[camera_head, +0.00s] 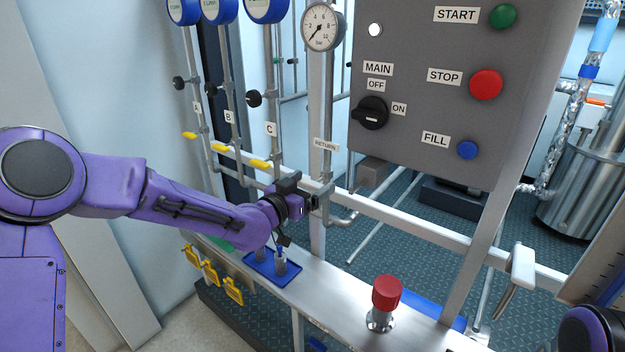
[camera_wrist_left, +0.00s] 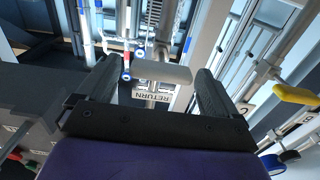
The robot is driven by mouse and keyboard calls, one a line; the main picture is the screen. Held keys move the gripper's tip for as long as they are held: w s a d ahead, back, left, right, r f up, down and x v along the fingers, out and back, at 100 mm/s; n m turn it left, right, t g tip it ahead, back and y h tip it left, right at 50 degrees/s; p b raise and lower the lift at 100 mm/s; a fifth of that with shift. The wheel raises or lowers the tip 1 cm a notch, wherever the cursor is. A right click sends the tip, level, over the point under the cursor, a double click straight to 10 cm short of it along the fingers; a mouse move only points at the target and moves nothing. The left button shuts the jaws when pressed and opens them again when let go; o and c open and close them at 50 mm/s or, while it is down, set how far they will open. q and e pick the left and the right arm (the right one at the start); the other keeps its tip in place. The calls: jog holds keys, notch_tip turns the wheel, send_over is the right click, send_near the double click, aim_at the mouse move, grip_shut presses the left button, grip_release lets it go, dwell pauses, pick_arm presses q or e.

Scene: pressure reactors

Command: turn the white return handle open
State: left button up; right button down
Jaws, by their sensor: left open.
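The white return handle (camera_wrist_left: 165,73) shows in the left wrist view as a pale flat bar lying crosswise, just beyond the RETURN label (camera_wrist_left: 155,96). The RETURN label also shows in the head view (camera_head: 325,145) on an upright pipe. My left gripper (camera_head: 316,200) is at that pipe, below the label, and hides the handle in the head view. In the left wrist view my left gripper (camera_wrist_left: 157,70) is open, with one dark finger on each side of the handle. The fingers look apart from it. My right gripper is out of view.
The grey control panel (camera_head: 450,90) hangs right of the pipe. Yellow-handled lines A, B and C (camera_head: 225,148) stand to the left. Below are a blue tray (camera_head: 262,280) and a red knob (camera_head: 387,292) on the metal ledge. A horizontal rail (camera_head: 430,231) crosses behind.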

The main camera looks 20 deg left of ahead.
pick_arm(q)
jog(key=shift+w+d, duration=0.2)
jog(key=shift+w, duration=0.4)
jog(key=c, duration=1)
